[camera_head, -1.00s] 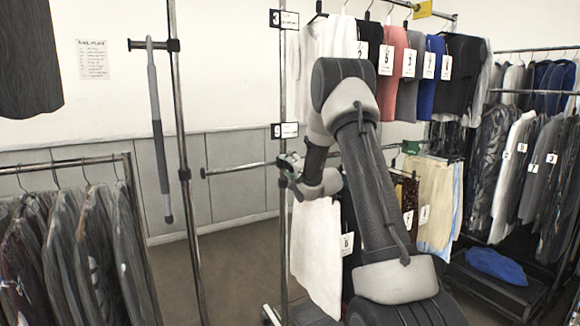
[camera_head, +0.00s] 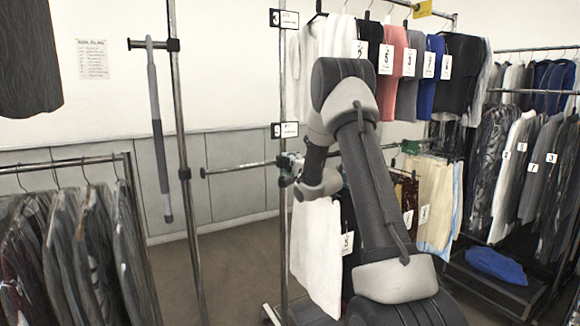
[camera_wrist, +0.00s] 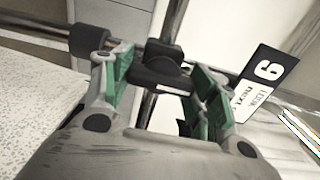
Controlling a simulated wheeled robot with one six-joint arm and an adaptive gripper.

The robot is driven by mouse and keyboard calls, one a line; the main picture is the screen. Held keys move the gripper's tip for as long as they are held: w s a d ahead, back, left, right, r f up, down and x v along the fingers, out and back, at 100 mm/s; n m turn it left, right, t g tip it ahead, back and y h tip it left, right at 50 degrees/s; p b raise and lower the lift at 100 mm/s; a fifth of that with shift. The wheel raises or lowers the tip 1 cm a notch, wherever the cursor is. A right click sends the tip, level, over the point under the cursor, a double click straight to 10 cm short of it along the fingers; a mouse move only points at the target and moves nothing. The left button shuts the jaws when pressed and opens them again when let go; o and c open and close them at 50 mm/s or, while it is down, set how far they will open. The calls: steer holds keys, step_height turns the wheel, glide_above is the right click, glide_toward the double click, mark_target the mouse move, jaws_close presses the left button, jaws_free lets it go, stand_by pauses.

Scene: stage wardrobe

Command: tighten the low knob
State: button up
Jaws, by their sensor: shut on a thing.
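The low knob (camera_wrist: 162,66) is black with broad lobes and sits on the metal upright in the wrist view. My gripper (camera_wrist: 160,84) has its green-padded fingers on either side of the knob and is shut on it. In the head view my gripper (camera_head: 287,167) is at the rack's upright (camera_head: 283,220), just below the lower numbered tag (camera_head: 285,130). The knob cannot be made out there behind the fingers. A horizontal rail (camera_head: 238,168) meets the upright at this height. In the wrist view a dark collar (camera_wrist: 88,40) sits around a bar left of the knob.
A numbered tag (camera_wrist: 263,80) is close to the right finger. White clothing (camera_head: 316,250) hangs just below my gripper. Another upright (camera_head: 188,220) with a hanging grey rod (camera_head: 158,140) stands to the left. Floor between the left rack and this upright is clear.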

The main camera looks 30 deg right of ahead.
steer(key=o, duration=1)
steer(key=shift+o, duration=0.2)
steer(key=shift+s, duration=0.1)
steer(key=s, duration=1.2)
steer(key=shift+d, duration=0.25)
